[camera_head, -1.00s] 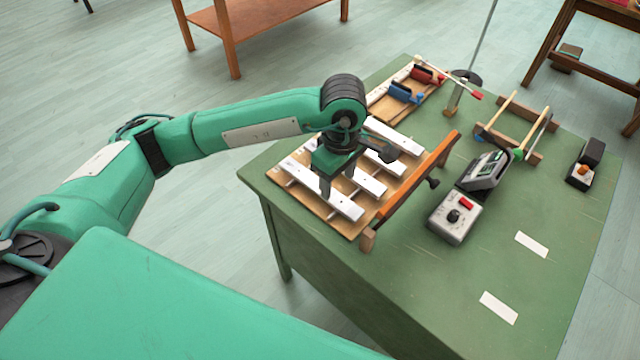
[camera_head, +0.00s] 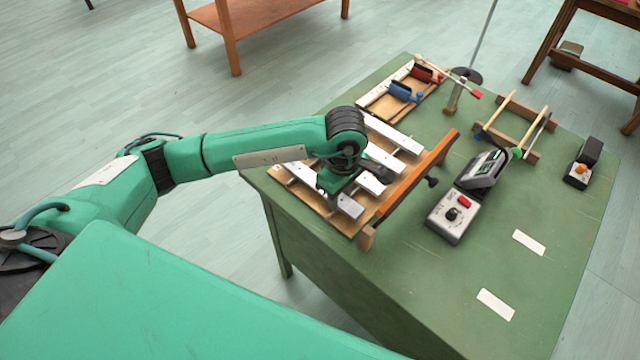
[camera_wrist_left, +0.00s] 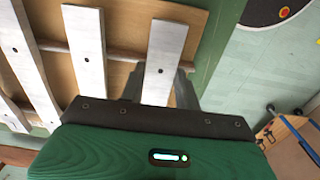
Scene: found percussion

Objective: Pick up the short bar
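Several pale bars lie side by side on a wooden board (camera_wrist_left: 122,28). In the left wrist view the rightmost, the short bar (camera_wrist_left: 165,45), has a dark hole in its middle. My left gripper (camera_wrist_left: 162,70) straddles it, a finger on each side, with what look like narrow gaps. The gripper looks open; contact is not clear. In the head view my left gripper (camera_head: 335,190) is low over the bar nearest the desk's front edge and hides its middle; one end of that bar (camera_head: 350,207) shows. My right gripper is not in view.
An orange-brown upright rail (camera_head: 418,175) stands close to the right of the bars. A grey box with a red button (camera_head: 454,218) and a slanted device (camera_head: 484,168) sit beyond it. Red and blue clamp-like parts (camera_head: 402,92) lie behind.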

